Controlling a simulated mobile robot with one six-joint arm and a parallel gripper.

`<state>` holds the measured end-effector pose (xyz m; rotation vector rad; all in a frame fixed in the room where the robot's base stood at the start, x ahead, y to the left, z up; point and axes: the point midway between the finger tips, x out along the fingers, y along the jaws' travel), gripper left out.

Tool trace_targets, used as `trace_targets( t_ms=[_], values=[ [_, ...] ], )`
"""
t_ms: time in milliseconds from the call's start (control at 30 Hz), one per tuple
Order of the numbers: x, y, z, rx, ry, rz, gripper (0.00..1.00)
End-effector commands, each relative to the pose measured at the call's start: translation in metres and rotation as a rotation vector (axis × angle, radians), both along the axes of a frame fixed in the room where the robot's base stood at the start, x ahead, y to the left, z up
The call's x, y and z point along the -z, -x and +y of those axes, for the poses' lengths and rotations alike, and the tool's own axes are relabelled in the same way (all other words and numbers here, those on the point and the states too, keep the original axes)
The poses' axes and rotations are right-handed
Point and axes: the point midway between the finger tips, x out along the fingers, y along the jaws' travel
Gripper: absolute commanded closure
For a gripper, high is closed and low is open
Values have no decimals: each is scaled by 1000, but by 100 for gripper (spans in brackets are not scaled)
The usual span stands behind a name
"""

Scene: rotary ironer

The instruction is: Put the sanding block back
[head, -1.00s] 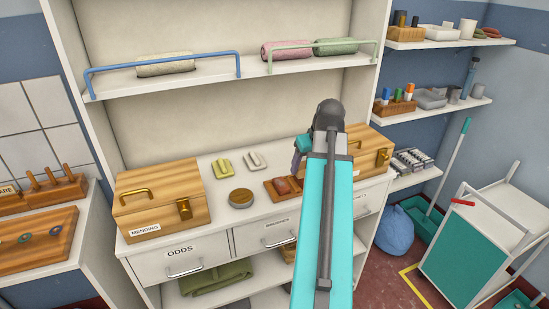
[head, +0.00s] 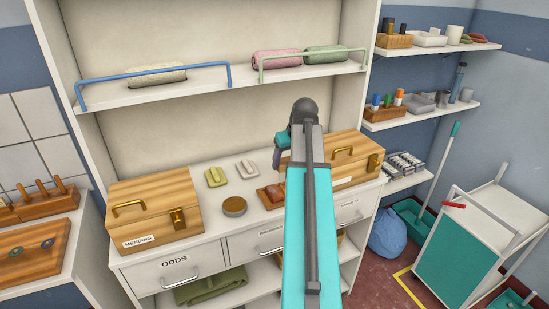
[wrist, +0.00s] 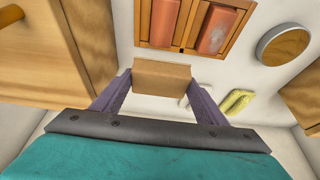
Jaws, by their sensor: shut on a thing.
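My gripper (wrist: 162,92) is shut on a tan, box-shaped block (wrist: 164,77), which I take to be the sanding block. The block sits between the purple fingertips, above the white counter. A wooden tray (wrist: 186,50) with reddish blocks (wrist: 215,30) in its slots lies just beyond the held block in the wrist view. In the head view the tray (head: 261,195) shows partly behind my arm.
A MENDING chest (head: 155,205) stands left and another wooden chest (head: 350,158) right, close to my gripper. A railed shelf (head: 210,90) is above.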

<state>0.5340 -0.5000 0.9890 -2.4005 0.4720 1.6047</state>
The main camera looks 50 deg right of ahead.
Motion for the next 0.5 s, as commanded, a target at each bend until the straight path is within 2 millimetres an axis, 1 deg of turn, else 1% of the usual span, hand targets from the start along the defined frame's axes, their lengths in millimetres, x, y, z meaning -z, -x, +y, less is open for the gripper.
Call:
trace_targets(
  t_ms=[33, 500],
  values=[
    [-2, -9, -4, -1, 0, 0, 54],
    [-2, -64, -27, -1, 2, 1, 54]
  ],
)
